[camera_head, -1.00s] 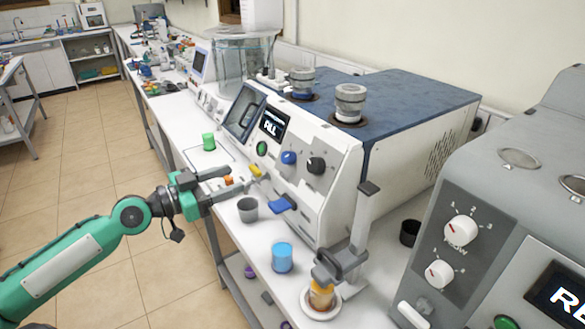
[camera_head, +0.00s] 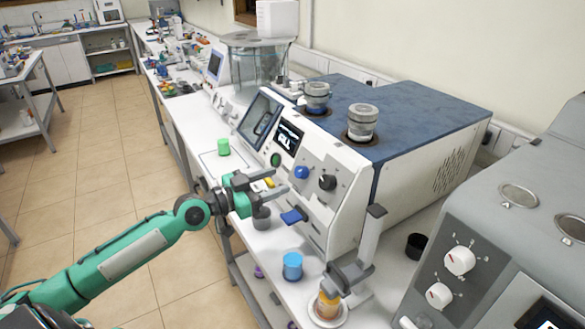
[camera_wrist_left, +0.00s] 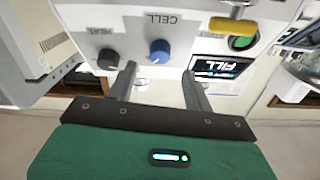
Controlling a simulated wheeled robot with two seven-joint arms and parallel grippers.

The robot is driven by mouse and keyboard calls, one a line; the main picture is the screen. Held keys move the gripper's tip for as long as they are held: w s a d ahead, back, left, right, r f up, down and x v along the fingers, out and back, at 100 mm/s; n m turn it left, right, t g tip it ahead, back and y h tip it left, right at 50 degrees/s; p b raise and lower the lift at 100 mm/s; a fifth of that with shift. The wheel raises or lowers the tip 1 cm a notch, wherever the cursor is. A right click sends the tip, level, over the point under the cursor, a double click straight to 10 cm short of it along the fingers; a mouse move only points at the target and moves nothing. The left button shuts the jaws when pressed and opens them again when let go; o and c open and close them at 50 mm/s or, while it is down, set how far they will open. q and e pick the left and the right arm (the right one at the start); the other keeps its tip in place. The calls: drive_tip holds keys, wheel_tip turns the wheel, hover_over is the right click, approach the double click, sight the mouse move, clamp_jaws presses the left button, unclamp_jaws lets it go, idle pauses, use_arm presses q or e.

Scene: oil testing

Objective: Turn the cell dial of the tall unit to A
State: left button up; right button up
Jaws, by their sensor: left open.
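The white unit with a dark blue top (camera_head: 415,112) stands on the bench, its sloped front panel facing my left arm. The blue dial (camera_head: 302,172) sits on that panel; in the left wrist view the dial (camera_wrist_left: 160,52) is next to the word CELL. I cannot make out which letter it points to. My left gripper (camera_head: 285,180) is open and empty, just in front of the panel. In the left wrist view its fingers (camera_wrist_left: 159,72) point toward the blue dial, one on each side of it in the picture, and no contact shows. My right gripper is out of view.
A black dial (camera_head: 327,182) marked HEAT sits right of the blue one, a green button (camera_head: 276,159) and lit display (camera_head: 289,138) left. A blue lever (camera_head: 293,216) sticks out below. A grey cup (camera_head: 261,218) and blue beaker (camera_head: 292,266) stand in front.

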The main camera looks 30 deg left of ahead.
sight(297, 173)
use_arm(q)
drive_tip(key=p+x, duration=0.2)
drive_tip(key=x, duration=0.2)
drive_tip(key=shift+w+r, duration=0.15)
drive_tip(key=shift+x, duration=0.8)
drive_tip(key=shift+d, duration=0.1)
drive_tip(key=shift+p, duration=0.35)
drive_tip(key=c, duration=1)
